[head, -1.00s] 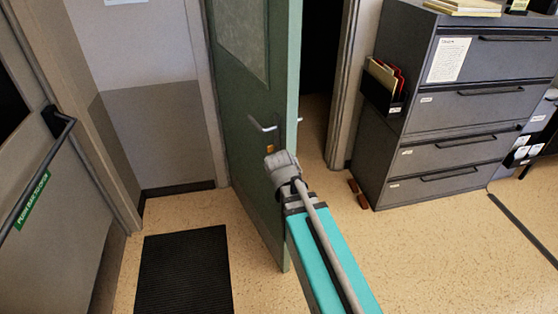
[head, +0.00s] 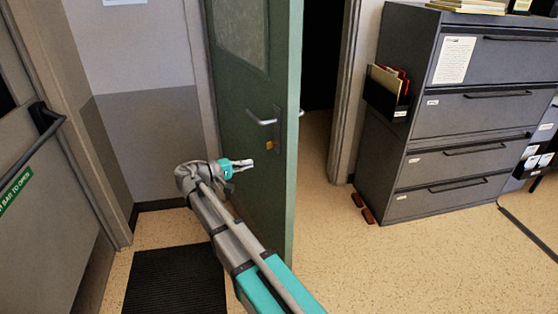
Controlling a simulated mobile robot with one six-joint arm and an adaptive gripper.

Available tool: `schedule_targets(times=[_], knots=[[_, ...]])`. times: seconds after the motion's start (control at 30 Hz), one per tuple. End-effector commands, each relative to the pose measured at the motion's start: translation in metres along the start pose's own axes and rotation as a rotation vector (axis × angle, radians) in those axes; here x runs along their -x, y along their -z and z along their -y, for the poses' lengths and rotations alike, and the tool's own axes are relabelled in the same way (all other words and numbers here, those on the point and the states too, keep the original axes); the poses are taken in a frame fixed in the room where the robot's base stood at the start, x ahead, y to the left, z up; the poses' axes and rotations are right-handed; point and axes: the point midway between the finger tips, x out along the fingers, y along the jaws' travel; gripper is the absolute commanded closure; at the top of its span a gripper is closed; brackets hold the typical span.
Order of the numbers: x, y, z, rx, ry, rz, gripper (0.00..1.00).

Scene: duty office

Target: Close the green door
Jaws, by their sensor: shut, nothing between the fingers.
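The green door (head: 258,85) stands open, swung out from its dark doorway, with its edge toward me. A silver lever handle (head: 262,119) sits on its left face, and a brass-coloured lock (head: 270,145) is below it. The end of another handle shows past the door's edge. My gripper (head: 246,163) is shut and empty, in front of the door's left face, a little below and left of the handle. I cannot tell whether it touches the door. My arm hides the lower part of the door.
A grey filing cabinet (head: 470,113) stands right of the doorway (head: 320,55). Small brown blocks (head: 363,207) lie on the floor by it. A black mat (head: 175,282) lies left of my arm. A grey door with a push bar (head: 35,150) is at far left. Floor right of the green door is clear.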

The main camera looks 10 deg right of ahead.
Motion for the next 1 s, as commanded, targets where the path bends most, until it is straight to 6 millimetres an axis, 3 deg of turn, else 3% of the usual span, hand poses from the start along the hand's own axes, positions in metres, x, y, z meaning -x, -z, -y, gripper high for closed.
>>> schedule_targets(times=[0.2,0.57,0.77,1.0], knots=[[0.015,0.011,-0.004,-0.010,-0.073,-0.013,1.00],[0.015,0.011,-0.005,-0.010,-0.074,-0.013,1.00],[0.008,0.010,-0.005,-0.010,-0.073,-0.012,1.00],[-0.016,0.010,-0.007,-0.009,-0.073,-0.010,1.00]])
